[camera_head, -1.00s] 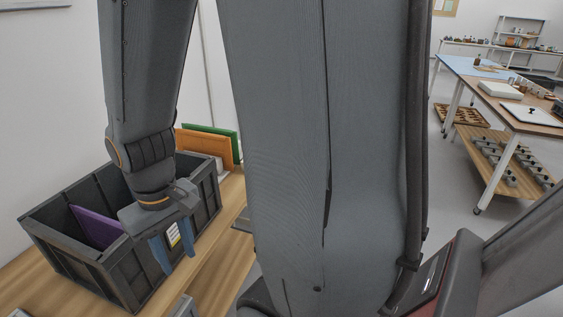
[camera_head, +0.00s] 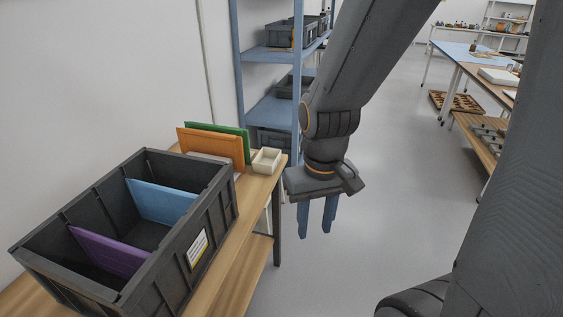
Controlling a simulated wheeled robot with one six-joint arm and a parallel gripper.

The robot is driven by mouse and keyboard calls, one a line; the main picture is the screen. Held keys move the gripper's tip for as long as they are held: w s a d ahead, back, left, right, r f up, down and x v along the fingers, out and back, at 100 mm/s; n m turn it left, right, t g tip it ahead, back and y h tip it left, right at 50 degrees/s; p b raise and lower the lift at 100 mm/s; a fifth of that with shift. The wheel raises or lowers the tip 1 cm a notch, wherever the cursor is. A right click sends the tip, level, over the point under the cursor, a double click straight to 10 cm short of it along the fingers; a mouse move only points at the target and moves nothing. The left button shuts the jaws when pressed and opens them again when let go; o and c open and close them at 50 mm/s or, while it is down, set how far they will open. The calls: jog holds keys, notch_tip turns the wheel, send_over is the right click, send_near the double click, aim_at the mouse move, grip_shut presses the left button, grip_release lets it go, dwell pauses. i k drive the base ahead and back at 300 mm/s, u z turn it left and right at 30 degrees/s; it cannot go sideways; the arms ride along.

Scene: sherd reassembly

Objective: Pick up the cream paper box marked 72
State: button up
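A small open cream box (camera_head: 266,160) sits at the far right end of the wooden table, beside the orange and green panels. No number can be read on it at this size. My gripper (camera_head: 316,232) points down with its two blue fingers apart and nothing between them. It appears in the picture to the right of and below the cream box, past the table's right edge, over the floor.
A dark grey crate (camera_head: 222,200) with purple (camera_head: 110,250) and blue (camera_head: 162,203) panels fills much of the wooden table (camera_head: 232,262). Orange (camera_head: 211,146) and green (camera_head: 241,136) panels stand behind it. A blue shelf rack (camera_head: 268,53) with grey bins is behind.

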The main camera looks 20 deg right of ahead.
aim_at(267, 160)
jog(key=u, duration=2.1)
jog(key=k, duration=1.1)
jog(key=z, duration=1.9)
jog(key=i, duration=1)
